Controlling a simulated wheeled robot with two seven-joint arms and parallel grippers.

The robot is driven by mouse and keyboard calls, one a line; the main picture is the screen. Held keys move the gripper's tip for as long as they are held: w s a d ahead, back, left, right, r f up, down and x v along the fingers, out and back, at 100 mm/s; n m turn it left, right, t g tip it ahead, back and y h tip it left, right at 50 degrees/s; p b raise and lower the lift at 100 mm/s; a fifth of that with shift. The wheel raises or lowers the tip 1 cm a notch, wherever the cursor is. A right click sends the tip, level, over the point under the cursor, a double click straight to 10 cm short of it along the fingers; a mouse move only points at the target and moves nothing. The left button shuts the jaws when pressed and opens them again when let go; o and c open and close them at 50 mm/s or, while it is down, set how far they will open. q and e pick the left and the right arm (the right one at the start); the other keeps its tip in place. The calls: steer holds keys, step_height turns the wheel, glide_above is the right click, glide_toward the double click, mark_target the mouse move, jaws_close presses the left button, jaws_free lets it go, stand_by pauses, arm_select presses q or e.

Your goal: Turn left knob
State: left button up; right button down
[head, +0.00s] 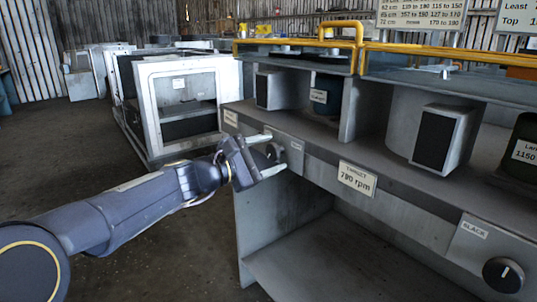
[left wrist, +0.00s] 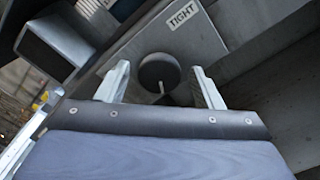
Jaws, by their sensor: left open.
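The left knob (head: 272,152) is a dark round dial on the grey front panel, partly hidden behind my left gripper in the head view. It shows clearly in the left wrist view (left wrist: 158,72), with a light pointer mark at its lower edge. My left gripper (head: 270,154) is open, with its two pale fingers pointing at the panel on either side of the knob. In the left wrist view the fingers (left wrist: 160,86) stand left and right of the knob with gaps between. I cannot tell whether the fingertips touch the panel. My right gripper is not in view.
A sign reading TIGHT (left wrist: 184,14) is beside the knob. A second black knob (head: 503,275) under a SLACK label (head: 474,229) is at the far right. A target label (head: 357,178) reads 790 rpm. Grey blower housings (head: 434,135) stand on the bench shelf above the panel.

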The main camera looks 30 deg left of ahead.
arm_select(q)
steer(key=p+v, duration=0.1)
steer(key=v, duration=0.6)
steer(key=shift+s+p, duration=0.35)
steer(key=shift+a, duration=0.15)
steer(key=s+d+f+m+g, duration=0.9)
steer(key=s+d+f+m, duration=0.5)
steer(key=s+d+m, duration=0.15)
steer(key=s+f+m+g+y, duration=0.2)
steer(key=s+f+m+y, duration=0.1)
steer(key=s+f+m, duration=0.4)
step_height(320, 180, up, 37)
steer(key=w+n+p, duration=0.1)
steer(key=p, duration=3.6)
steer(key=shift+a, duration=0.3)
